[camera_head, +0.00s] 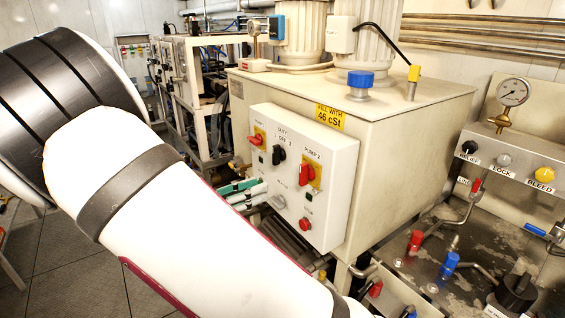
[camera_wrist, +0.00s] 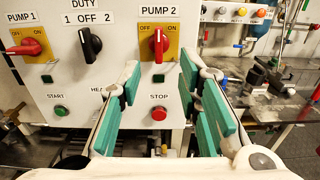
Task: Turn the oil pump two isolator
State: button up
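The pump 2 isolator (camera_wrist: 158,42) is a red handle on a yellow plate marked OFF and ON, under the PUMP 2 label. Its handle stands upright in the wrist view. It also shows on the white control box in the head view (camera_head: 307,175). My gripper (camera_wrist: 160,80) is open, with its green-padded fingers spread apart and nothing between them. Its tips appear below and to either side of the isolator, apart from it. In the head view my gripper (camera_head: 244,193) shows partly behind my arm, left of the box.
The white control box (camera_head: 332,205) also carries the pump 1 isolator (camera_wrist: 27,47), turned sideways, a black duty switch (camera_wrist: 90,43), a green button (camera_wrist: 158,78) and a red stop button (camera_wrist: 159,114). A bench with valves and a gauge (camera_head: 512,92) stands at right.

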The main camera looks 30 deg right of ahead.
aim_at(300, 170)
jog(key=d, duration=0.4)
jog(key=d+p, duration=0.1)
jog(key=d, duration=0.4)
jog(key=d+p, duration=0.1)
jog(key=d, duration=0.3)
jog(key=shift+w+d, duration=0.3)
jog(key=shift+d, duration=0.05)
grip_shut()
